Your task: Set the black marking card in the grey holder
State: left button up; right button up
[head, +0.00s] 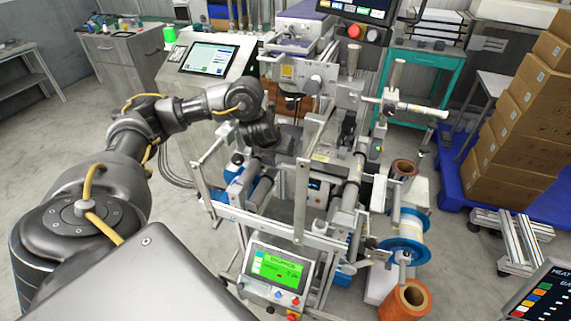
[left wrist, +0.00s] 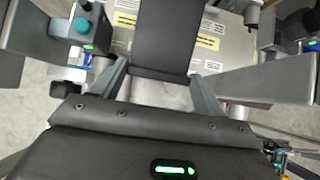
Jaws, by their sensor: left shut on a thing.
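My left gripper (left wrist: 160,76) is shut on the black marking card (left wrist: 160,38) in the left wrist view. The card is a flat dark panel standing out beyond the two grey fingers, and its far end runs out of the top of the picture. In the head view my left gripper (head: 262,134) is a dark shape over the left part of the machine, and the card cannot be made out there. I cannot tell which part is the grey holder. My right gripper is in neither view.
A grey machine plate (left wrist: 220,42) with yellow and white labels lies behind the card. The machine's metal frame (head: 302,190) and rollers fill the middle. A touchscreen (head: 208,58) stands behind my arm. A green display (head: 277,268) is in front. Brown boxes (head: 515,130) are stacked at right.

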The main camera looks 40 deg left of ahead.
pick_arm(q)
jog(key=shift+w+a+f+b, duration=0.15)
jog(key=shift+w+a, duration=0.05)
jog(key=shift+w, duration=0.4)
jog(key=shift+w+a+f+b, duration=0.1)
jog(key=shift+w+a+b, duration=0.1)
jog(key=shift+w, duration=0.35)
jog(key=shift+w+f+b, duration=0.15)
jog(key=shift+f+b, duration=0.2)
jog(key=shift+f, duration=0.35)
jog(key=shift+w+f, duration=0.15)
jog(key=shift+f, duration=0.2)
jog(key=shift+a+f, duration=0.15)
jog(key=shift+f, duration=0.05)
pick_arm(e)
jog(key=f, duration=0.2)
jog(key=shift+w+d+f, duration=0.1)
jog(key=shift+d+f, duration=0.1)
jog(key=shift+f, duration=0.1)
